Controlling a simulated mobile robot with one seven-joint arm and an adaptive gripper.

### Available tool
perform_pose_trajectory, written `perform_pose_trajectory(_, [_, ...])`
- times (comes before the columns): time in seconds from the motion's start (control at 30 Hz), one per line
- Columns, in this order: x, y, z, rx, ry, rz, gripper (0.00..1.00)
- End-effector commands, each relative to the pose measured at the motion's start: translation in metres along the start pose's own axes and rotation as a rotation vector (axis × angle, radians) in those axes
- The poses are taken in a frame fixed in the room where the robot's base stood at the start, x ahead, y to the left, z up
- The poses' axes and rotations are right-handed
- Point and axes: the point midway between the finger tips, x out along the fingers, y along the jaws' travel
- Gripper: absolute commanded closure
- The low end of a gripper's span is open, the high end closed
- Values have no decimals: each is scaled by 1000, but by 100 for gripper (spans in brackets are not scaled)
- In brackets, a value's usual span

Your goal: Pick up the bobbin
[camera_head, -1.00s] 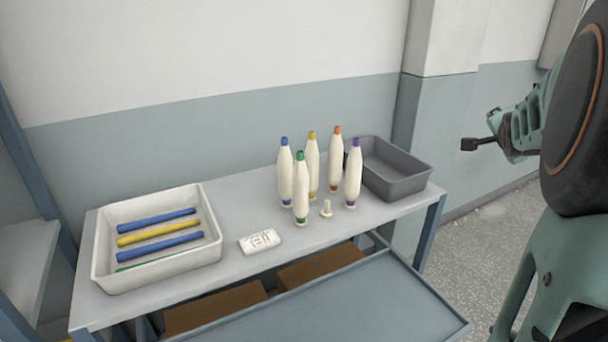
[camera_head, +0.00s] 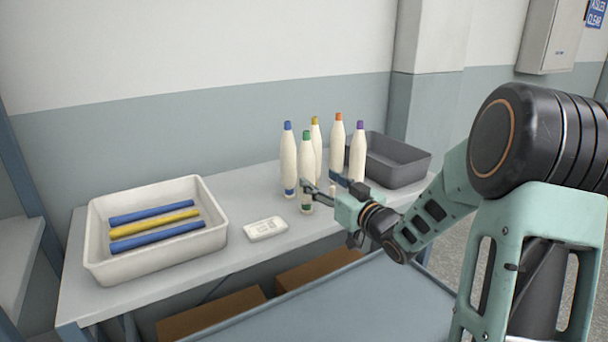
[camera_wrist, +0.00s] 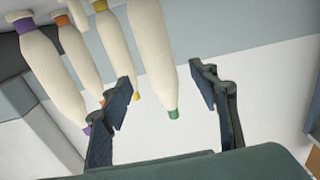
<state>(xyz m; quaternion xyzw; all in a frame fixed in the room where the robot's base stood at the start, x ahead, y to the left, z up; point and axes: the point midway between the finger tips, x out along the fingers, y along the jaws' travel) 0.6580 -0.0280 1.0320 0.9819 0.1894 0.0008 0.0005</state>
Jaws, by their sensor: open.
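Several white bobbins with coloured ends stand upright on the table. The green-ended bobbin (camera_head: 307,160) is at the front; the blue-ended (camera_head: 288,155), yellow-ended (camera_head: 317,138), orange-ended (camera_head: 337,150) and purple-ended (camera_head: 357,155) ones stand around and behind it. My gripper (camera_head: 318,190) is open at the low part of the green-ended bobbin. In the wrist view, the green-ended bobbin (camera_wrist: 151,55) shows between the spread fingers of my gripper (camera_wrist: 163,78), with gaps at both sides. The purple-ended bobbin (camera_wrist: 50,75) is farther left there, and the blue-ended one is not seen.
A white tray (camera_head: 105,265) holding blue and yellow rods stands at the left. A grey empty bin (camera_head: 400,172) is behind the bobbins at the right. A flat white device (camera_head: 265,229) lies between tray and bobbins. Bare table (camera_head: 240,195) lies behind the device.

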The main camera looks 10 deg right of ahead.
Motion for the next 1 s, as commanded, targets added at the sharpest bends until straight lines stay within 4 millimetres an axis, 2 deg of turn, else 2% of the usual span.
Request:
perform_pose_trajectory(0.1, [18, 0, 0, 0, 0, -1, 45])
perform_pose_trajectory(0.27, [29, 0, -1, 1, -1, 0, 45])
perform_pose_trajectory(0.6, [73, 1, -6, 2, -1, 1, 45])
perform_pose_trajectory(0.9, [78, 1, -6, 1, -2, 2, 45])
perform_pose_trajectory(1.0, [78, 1, -6, 1, -2, 2, 55])
